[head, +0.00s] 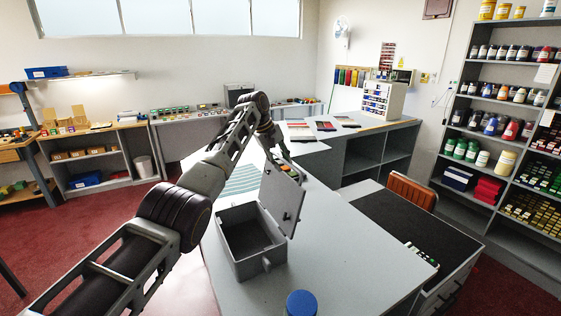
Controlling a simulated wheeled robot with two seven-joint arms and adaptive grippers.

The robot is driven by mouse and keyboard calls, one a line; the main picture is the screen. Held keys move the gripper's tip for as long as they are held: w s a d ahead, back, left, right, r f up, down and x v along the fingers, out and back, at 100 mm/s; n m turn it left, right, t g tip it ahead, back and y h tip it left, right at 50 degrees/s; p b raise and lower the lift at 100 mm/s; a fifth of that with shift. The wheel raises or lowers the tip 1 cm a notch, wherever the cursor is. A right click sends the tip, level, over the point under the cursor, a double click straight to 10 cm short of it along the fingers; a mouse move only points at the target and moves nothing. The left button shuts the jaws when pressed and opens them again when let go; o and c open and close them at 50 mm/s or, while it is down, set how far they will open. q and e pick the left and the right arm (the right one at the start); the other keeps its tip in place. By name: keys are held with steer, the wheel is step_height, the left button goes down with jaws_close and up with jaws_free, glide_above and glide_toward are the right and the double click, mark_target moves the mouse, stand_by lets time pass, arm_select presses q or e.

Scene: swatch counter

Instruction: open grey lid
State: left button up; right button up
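A grey box (232,264) stands on the light grey counter (340,262), with its dark inside showing. Its grey lid (281,200) is raised and stands steeply up along the box's right side. My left arm reaches over from the left, and my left gripper (281,160) points down at the lid's upper far edge. The gripper is small and partly hidden by the lid, so I cannot tell whether its fingers touch the lid or are open or shut. My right gripper is out of view.
A blue-capped jar (301,303) stands at the counter's near edge. Striped swatch sheets (243,180) lie behind the box. An orange-brown chair (411,192) stands at the right, by a dark-topped desk (400,228). The counter right of the box is clear.

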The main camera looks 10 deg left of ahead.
arm_select(q)
steer(key=v, duration=1.1)
steer(key=shift+a+r, duration=0.2)
steer(key=shift+r, duration=0.15)
steer(key=shift+s, duration=0.1)
